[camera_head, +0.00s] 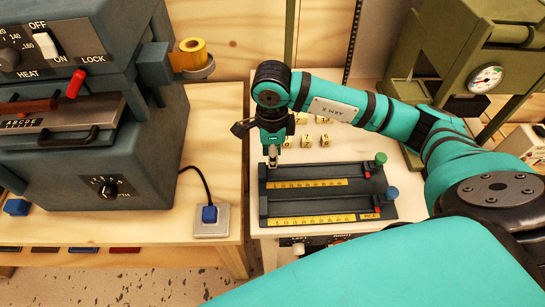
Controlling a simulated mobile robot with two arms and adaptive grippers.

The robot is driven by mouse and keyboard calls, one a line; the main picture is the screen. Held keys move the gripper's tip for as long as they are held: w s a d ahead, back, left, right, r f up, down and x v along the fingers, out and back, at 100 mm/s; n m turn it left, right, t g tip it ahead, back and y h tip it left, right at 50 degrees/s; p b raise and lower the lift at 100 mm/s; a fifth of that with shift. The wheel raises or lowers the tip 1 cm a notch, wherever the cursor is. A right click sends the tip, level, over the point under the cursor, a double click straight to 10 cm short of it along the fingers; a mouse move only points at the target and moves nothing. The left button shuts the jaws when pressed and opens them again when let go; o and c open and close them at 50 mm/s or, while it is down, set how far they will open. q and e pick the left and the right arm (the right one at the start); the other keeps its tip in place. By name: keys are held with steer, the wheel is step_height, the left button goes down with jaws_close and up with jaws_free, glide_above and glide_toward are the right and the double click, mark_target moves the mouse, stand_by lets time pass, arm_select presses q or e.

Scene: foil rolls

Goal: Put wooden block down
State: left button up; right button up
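Several small wooden blocks (325,140) with dark marks on them stand on the pale table, just behind a dark two-row tray (310,204). My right gripper (273,157) points down over the left end of the tray's back row. Its fingertips are small and close together in this view. I cannot tell whether a block is between them or whether they touch the tray. The gripper and wrist may hide blocks behind them. My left gripper is not in view.
A large dark machine (80,160) with a HEAT dial stands on the left table, with a foil roll (192,50) at its upper right. A blue button box (210,220) sits near that table's edge. A green press (470,70) with a gauge stands at the right.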

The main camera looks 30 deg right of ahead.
steer(key=shift+d+f, duration=0.1)
steer(key=shift+f, duration=0.35)
step_height(320, 180, down, 3)
steer(key=shift+r+p, duration=0.2)
steer(key=shift+p, duration=0.4)
steer(key=shift+f+b, duration=0.65)
steer(key=shift+b, duration=0.15)
steer(key=o, duration=0.8)
steer(key=shift+c, duration=0.2)
